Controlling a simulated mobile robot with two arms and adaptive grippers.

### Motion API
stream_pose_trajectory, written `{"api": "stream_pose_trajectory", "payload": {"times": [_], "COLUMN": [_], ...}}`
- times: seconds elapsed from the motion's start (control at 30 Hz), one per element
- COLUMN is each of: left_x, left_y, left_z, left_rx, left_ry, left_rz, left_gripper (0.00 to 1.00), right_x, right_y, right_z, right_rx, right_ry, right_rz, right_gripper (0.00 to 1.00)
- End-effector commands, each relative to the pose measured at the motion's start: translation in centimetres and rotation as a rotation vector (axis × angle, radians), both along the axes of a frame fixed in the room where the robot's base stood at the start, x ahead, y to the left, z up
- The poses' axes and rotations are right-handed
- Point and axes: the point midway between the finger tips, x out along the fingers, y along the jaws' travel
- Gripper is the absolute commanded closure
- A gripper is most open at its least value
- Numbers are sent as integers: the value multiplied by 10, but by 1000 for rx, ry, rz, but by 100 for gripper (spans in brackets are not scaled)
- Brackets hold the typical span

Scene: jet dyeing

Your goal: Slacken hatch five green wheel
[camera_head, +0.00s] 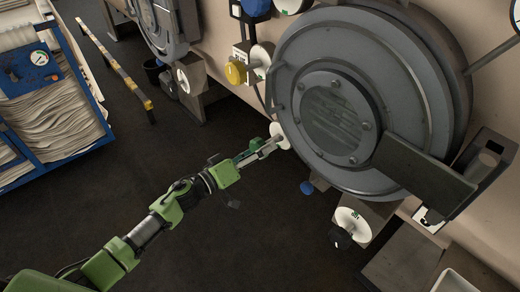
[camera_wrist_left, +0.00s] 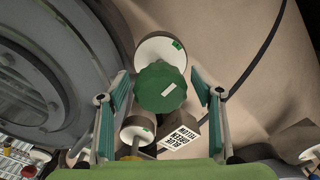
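A green wheel (camera_wrist_left: 161,88) with a small white label shows in the middle of the left wrist view. A white disc (camera_wrist_left: 160,49) with a green tag lies behind it. My left gripper (camera_wrist_left: 160,78) is open, one finger on each side of the wheel, with visible gaps on both sides. I cannot tell how deep the wheel sits between the fingers. In the head view my left gripper (camera_head: 267,148) is at the white disc (camera_head: 280,135) left of the large round hatch (camera_head: 335,118); the green wheel is not clearly visible there. My right gripper is not in view.
A yellow knob (camera_head: 236,73) sits up and left of the gripper, a blue knob (camera_head: 307,187) below right, and a black knob (camera_head: 340,238) lower. A blue rack (camera_head: 72,62) with folded cloth stands left. The dark floor between is mostly clear.

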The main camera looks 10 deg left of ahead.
Motion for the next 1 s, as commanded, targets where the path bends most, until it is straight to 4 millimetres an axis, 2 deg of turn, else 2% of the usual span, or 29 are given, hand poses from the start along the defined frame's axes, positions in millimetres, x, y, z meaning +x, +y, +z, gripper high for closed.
{"api": "stream_pose_trajectory", "payload": {"times": [0.03, 0.1, 0.13, 0.57, 1.0], "left_x": [0, 0, 0, 0, 1], "left_y": [0, 0, 0, 1, 2], "left_z": [0, 0, 0, 0, -1], "left_rx": [0, 0, 0, 46, 319], "left_ry": [0, 0, 0, -35, -246], "left_rz": [0, 0, 0, 1, 1], "left_gripper": [55, 73, 78, 78, 78], "right_x": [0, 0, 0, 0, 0], "right_y": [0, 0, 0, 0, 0], "right_z": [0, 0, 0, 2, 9], "right_rx": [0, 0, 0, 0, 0], "right_ry": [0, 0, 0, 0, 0], "right_rz": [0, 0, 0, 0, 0], "right_gripper": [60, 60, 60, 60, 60]}}
